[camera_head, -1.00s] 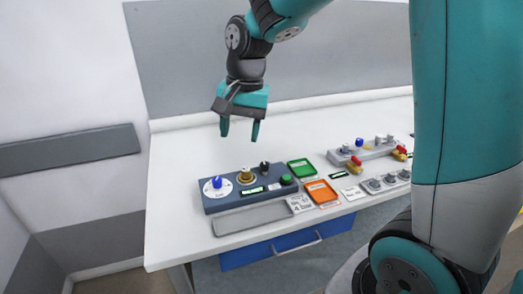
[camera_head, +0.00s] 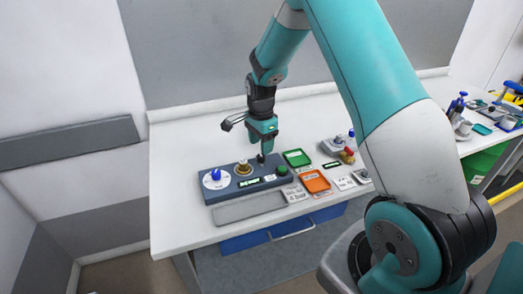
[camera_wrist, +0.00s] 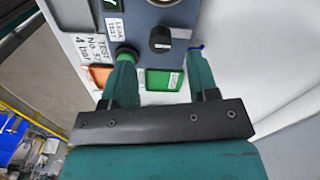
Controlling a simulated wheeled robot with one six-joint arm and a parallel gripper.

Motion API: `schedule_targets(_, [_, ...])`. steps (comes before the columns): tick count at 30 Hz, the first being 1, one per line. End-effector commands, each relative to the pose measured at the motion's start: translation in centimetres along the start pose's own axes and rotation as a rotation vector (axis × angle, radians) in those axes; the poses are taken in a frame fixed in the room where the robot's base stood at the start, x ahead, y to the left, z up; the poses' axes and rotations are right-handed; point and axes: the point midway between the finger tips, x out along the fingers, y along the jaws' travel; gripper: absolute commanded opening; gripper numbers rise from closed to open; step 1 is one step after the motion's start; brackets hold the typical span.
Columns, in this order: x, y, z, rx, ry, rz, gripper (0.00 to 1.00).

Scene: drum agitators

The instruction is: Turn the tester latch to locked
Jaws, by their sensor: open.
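The tester (camera_head: 212,196) is a blue-grey box on the white bench, and part of it shows in the wrist view (camera_wrist: 180,14). Its black knob with a pale mark, seemingly the latch (camera_wrist: 160,40), is at the top middle of the wrist view. My gripper (camera_head: 263,148) is over the right part of the tester, pointing down. In the wrist view my gripper (camera_wrist: 160,60) is open, with one finger on each side of the knob in the picture. I see no contact with the knob. In the head view my gripper mostly hides it.
The tester carries a blue knob (camera_head: 216,174), a brass fitting (camera_head: 243,167) and a green button (camera_head: 282,170) close to one finger. A grey tray (camera_head: 250,208) lies in front. Green (camera_head: 297,158) and orange (camera_head: 316,181) trays sit to the right. The bench behind is clear.

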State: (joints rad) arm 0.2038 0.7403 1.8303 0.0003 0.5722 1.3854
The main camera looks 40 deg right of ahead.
Motion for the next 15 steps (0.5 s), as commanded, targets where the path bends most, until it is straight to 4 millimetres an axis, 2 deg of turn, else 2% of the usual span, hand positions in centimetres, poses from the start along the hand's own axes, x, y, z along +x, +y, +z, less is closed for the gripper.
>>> schedule_targets(6, [3.3, 0.0, 0.0, -0.001, 0.000, 0.001, 0.54])
schedule_targets(15, [4.6, 0.0, 0.0, -0.001, 0.000, -0.001, 0.54])
